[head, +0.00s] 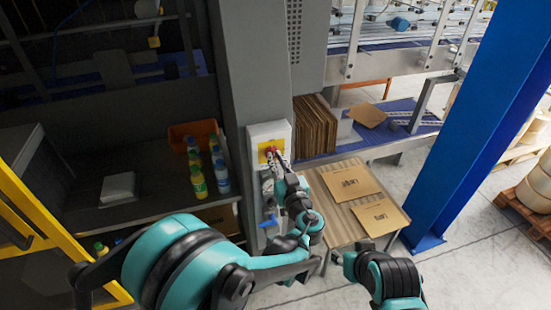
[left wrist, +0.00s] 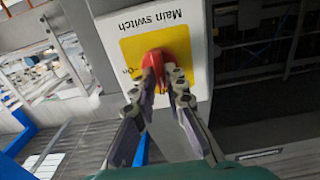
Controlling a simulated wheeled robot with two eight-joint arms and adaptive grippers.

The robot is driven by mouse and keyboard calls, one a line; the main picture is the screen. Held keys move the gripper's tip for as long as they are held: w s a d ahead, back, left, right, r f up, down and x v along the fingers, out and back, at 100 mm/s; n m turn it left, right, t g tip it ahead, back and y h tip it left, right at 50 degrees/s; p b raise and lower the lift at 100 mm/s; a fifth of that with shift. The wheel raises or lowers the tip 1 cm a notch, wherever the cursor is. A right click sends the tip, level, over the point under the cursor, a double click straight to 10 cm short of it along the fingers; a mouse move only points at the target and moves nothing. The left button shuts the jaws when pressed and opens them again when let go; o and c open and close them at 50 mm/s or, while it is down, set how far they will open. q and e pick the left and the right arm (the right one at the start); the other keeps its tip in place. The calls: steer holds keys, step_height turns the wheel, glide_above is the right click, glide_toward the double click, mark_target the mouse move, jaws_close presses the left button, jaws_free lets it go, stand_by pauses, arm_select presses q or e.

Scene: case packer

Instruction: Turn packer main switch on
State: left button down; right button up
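The packer main switch is a red handle (left wrist: 152,62) on a yellow plate (left wrist: 178,38), fixed to a white box (left wrist: 108,8) labelled "Main switch". The label is upside down in the left wrist view, and "On" shows beside the handle. In the head view the white box (head: 256,132) sits on a grey column, with the red handle partly covered by my gripper. My left gripper (left wrist: 161,78) has its fingertips on either side of the red handle and appears closed on it.
A shelf with several bottles (head: 197,180) and an orange bin (head: 190,133) is left of the box. A table (head: 340,215) with flat cardboard pieces (head: 350,180) is to the right. A blue post (head: 480,130) stands further right. A yellow frame (head: 40,225) is at far left.

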arm_select(q)
steer(key=shift+m, duration=0.3)
steer(key=shift+w+d+f+m+b, duration=0.15)
steer(key=shift+m+b, duration=1.4)
steer(key=shift+m, duration=2.75)
steer(key=shift+s+f+m+b, duration=0.1)
steer(key=shift+m+b, duration=1.4)
steer(key=shift+m, duration=2.8)
steer(key=c, duration=1.9)
jaws_free()
steer(key=shift+w, duration=0.1)
